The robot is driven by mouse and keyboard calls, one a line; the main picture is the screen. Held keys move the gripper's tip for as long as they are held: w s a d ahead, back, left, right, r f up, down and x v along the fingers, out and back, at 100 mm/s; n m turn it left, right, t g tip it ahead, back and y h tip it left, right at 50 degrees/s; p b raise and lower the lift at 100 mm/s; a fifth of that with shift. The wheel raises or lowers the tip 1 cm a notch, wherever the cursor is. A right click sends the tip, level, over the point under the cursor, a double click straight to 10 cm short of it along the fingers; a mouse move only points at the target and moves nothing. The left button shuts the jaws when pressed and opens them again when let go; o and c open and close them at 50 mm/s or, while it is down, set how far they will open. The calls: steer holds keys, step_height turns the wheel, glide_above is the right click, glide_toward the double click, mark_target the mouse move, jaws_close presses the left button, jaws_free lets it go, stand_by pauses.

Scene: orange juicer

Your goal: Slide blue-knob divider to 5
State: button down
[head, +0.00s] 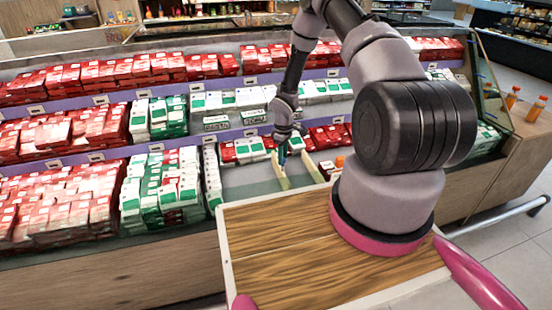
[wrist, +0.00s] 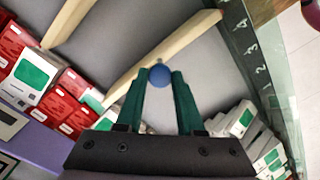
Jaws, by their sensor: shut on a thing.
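The blue knob (wrist: 160,75) sits on a pale wooden divider (wrist: 190,42) in the wrist view. My gripper (wrist: 161,82) has its green fingers shut on the knob from both sides. The divider slants across the grey shelf, and its upper right end lies by the number strip (wrist: 250,48), close to the 4. The digits 4, 3, 2 and 1 run down the strip; no 5 shows. In the head view my gripper (head: 283,155) reaches down over the divider (head: 280,172), and the knob is hard to make out.
A second wooden divider (wrist: 70,20) lies at the upper left of the wrist view, apart from the first, with bare shelf between. Red boxes (wrist: 70,85) and white-green boxes (wrist: 235,120) stand nearby. A wooden deck (head: 290,260) and orange bottles (head: 537,108) show in the head view.

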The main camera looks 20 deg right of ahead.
steer(key=shift+d, duration=0.35)
steer(key=c, duration=0.5)
jaws_free()
steer(key=shift+c, duration=0.2)
steer(key=shift+a+r, duration=0.1)
steer(key=shift+r, duration=0.25)
step_height(320, 180, up, 10)
